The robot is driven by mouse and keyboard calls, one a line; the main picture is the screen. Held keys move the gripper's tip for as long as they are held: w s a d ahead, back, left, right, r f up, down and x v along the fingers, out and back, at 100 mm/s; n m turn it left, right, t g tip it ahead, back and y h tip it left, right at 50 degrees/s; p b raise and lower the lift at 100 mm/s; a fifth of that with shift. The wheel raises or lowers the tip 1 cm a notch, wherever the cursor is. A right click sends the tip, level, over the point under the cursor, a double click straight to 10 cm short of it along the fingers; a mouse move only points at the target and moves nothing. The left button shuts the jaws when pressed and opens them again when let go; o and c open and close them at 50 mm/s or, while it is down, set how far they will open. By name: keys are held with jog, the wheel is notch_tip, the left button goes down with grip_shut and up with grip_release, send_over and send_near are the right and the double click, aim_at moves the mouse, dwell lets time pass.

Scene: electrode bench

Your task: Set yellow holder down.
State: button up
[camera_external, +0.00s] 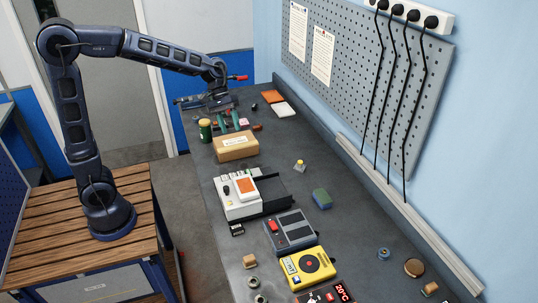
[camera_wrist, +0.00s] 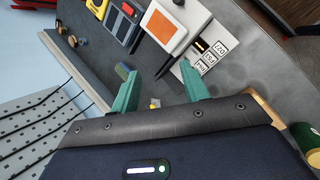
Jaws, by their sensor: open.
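A small yellow-topped holder (camera_external: 300,165) with a grey base stands upright on the dark bench, right of the cardboard box. In the wrist view, part of the yellow holder (camera_wrist: 155,103) shows between my fingers, low and near the gripper body; its lower part is hidden. My gripper (camera_external: 229,120) is over the far part of the bench, apart from the holder. Its two teal fingers are spread wide with nothing held between them, as the wrist view of my gripper (camera_wrist: 158,88) also shows.
A cardboard box (camera_external: 236,147) stands near my gripper, with a green jar (camera_external: 205,130) to its left. A white device with an orange panel (camera_external: 246,188) and a blue-green block (camera_external: 322,198) are nearer the camera. Bench around the holder is clear.

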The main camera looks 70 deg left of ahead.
jog(key=s+r+m+t+y, duration=0.1)
jog(key=s+m+y, duration=0.2)
jog(key=s, duration=1.1)
jog(key=s+a+m+t+y, duration=0.1)
jog(key=s+m, duration=0.5)
jog(key=s, duration=0.9)
jog(key=shift+s+r+m+t+y, duration=0.25)
jog(key=shift+r+m+t+y, duration=0.15)
jog(key=shift+t+y, duration=0.45)
